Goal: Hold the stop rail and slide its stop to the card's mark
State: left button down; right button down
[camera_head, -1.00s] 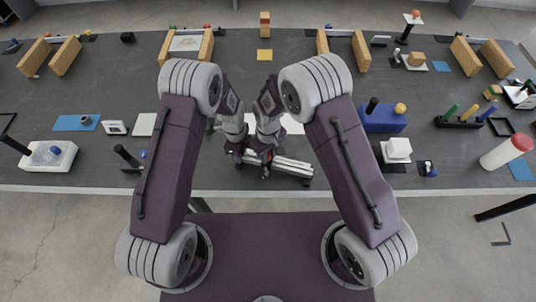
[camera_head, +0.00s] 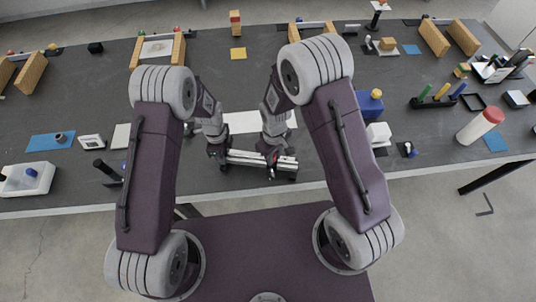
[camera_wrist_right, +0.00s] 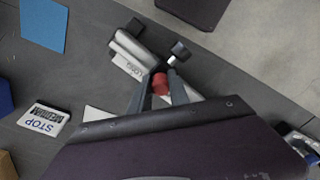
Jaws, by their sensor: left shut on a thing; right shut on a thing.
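The stop rail (camera_head: 250,158), a pale bar with dark ends, lies along the table's front part. My left gripper (camera_head: 218,153) is shut on its left end. My right gripper (camera_head: 273,158) is near its right end. In the right wrist view, the fingers of my right gripper (camera_wrist_right: 160,88) are shut about the red stop (camera_wrist_right: 160,83). The rail (camera_wrist_right: 130,55) runs slanting behind them, with a partly readable label; my wrist hides some of it.
A white sheet (camera_head: 243,122) lies behind the rail. A dark post (camera_head: 105,170) stands to the left. The table's front edge is close to the rail.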

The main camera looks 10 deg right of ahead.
jog(key=c, duration=1.2)
grip_release()
jog(key=shift+c, duration=0.2)
notch_tip(320, 180, up, 12)
pick_arm(q)
jog(key=c, duration=1.1)
grip_release()
jog(key=shift+o, duration=0.2)
